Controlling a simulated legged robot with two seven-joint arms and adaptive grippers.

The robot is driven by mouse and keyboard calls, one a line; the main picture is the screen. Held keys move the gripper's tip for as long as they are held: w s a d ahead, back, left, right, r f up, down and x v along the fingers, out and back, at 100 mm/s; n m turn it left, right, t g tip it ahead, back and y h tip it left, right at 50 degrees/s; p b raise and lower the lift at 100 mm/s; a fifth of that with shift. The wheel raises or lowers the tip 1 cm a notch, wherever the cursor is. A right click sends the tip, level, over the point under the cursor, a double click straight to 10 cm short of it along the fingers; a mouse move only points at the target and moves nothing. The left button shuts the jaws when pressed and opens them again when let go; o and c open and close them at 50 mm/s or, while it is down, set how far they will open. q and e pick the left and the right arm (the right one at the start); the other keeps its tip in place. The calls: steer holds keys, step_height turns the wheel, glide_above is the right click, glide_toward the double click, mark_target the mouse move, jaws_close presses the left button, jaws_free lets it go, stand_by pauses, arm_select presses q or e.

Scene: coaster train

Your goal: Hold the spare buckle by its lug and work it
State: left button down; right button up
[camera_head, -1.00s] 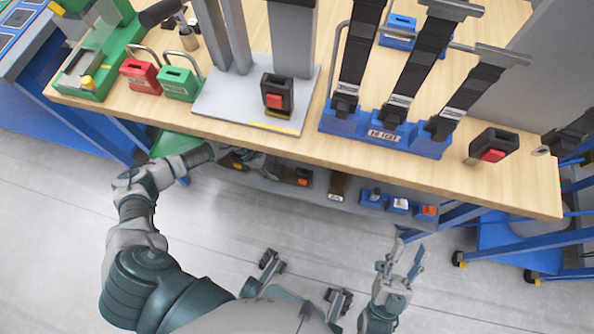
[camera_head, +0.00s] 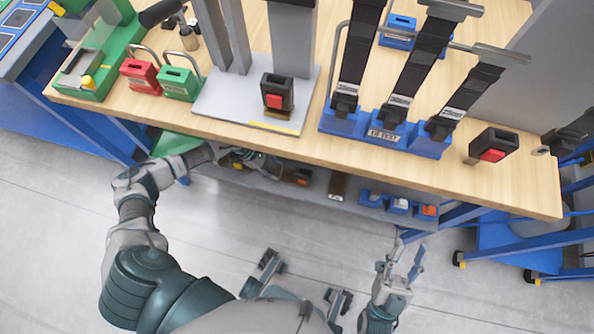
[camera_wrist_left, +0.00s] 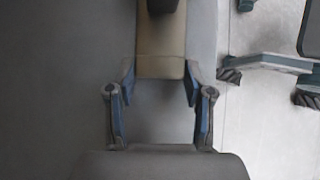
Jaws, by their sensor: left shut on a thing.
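My left gripper (camera_head: 262,160) reaches onto the lower shelf under the bench front edge. The bench partly hides it there. In the left wrist view, the two blue-padded fingers (camera_wrist_left: 160,85) are on either side of the near end of a tan block (camera_wrist_left: 160,58), shut on it. The block looks like the lug of the spare buckle; a dark part (camera_wrist_left: 163,6) lies at its far end, cut off by the frame top. The buckle's face and button cannot be made out. My right gripper (camera_head: 403,264) is open and empty over the floor, away from the bench.
The grey lower shelf (camera_head: 270,187) holds a dark buckle with orange (camera_head: 302,177), a brown piece (camera_head: 338,186) and blue holders (camera_head: 372,197). Above, the wooden bench (camera_head: 400,170) carries two red-button buckles (camera_head: 277,93) (camera_head: 493,146), padlocks (camera_head: 179,83) and strapped blue blocks (camera_head: 430,140).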

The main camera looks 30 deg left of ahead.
jaws_close()
stand_by(1.1)
